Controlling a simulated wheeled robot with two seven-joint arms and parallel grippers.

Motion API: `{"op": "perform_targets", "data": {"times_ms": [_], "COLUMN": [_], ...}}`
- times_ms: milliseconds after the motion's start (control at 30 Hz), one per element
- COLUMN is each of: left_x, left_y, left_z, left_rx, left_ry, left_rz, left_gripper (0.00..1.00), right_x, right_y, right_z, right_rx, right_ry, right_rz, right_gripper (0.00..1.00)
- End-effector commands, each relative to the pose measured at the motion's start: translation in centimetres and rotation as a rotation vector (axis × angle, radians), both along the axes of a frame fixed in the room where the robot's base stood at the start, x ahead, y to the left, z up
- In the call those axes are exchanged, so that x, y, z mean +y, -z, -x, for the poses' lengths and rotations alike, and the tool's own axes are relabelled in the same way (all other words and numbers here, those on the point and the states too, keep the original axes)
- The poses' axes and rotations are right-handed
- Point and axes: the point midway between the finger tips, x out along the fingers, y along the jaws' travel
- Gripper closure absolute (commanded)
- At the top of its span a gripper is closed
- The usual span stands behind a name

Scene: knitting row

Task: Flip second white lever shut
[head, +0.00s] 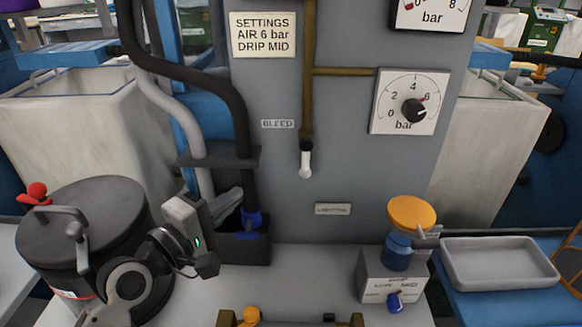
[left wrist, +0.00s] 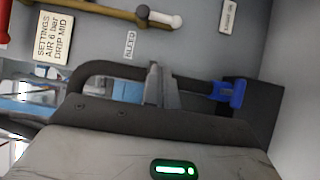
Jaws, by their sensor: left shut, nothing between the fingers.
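One white lever (head: 306,163) shows in the head view, at the lower end of a brass pipe (head: 308,100) on the grey panel. It points straight down, in line with the pipe, below and right of the BLEED label. In the left wrist view the white lever (left wrist: 163,20) shows near the top. I cannot make out a second white lever. My left gripper (head: 232,194) is shut and empty, left of and below the lever, close to the black hose. Its fingers (left wrist: 157,85) also show in the left wrist view, apart from the lever. My right gripper is out of view.
A black hose with a blue fitting (head: 252,219) stands beside the left gripper. A dark lidded pot (head: 85,215) is at left. An orange-topped unit (head: 411,213) and a grey tray (head: 498,264) are at right. The panel around the lever is clear.

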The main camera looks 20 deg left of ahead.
Motion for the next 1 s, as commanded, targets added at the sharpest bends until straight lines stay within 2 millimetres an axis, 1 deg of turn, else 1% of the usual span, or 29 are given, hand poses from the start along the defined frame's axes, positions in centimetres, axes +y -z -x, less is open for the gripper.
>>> {"op": "perform_targets", "data": {"times_ms": [167, 267, 367, 700, 800, 900, 1000], "left_x": [-0.1, -0.3, -0.9, -3.1, -4.6, -5.7, -6.3], "left_y": [0.0, -0.1, -0.2, -0.1, -0.1, 0.0, 0.0], "left_z": [-0.3, -1.2, -2.7, -9.6, -10.4, -10.9, -11.2], "left_rx": [0.000, -0.001, -0.003, -0.001, 0.002, 0.002, 0.001], "left_ry": [-0.001, -0.002, -0.001, -0.001, 0.001, 0.000, 0.000], "left_rz": [-0.002, -0.002, -0.001, -0.003, -0.001, -0.003, -0.003], "left_gripper": [1.00, 1.00, 1.00, 1.00, 1.00, 1.00, 1.00], "right_x": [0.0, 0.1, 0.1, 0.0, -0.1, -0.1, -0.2], "right_y": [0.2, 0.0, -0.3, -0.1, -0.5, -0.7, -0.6], "right_z": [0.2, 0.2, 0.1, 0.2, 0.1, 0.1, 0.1], "right_rx": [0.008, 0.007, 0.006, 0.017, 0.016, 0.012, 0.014], "right_ry": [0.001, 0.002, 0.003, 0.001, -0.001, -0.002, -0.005], "right_rz": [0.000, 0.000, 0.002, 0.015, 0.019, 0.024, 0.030], "right_gripper": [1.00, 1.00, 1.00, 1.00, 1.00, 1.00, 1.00]}}
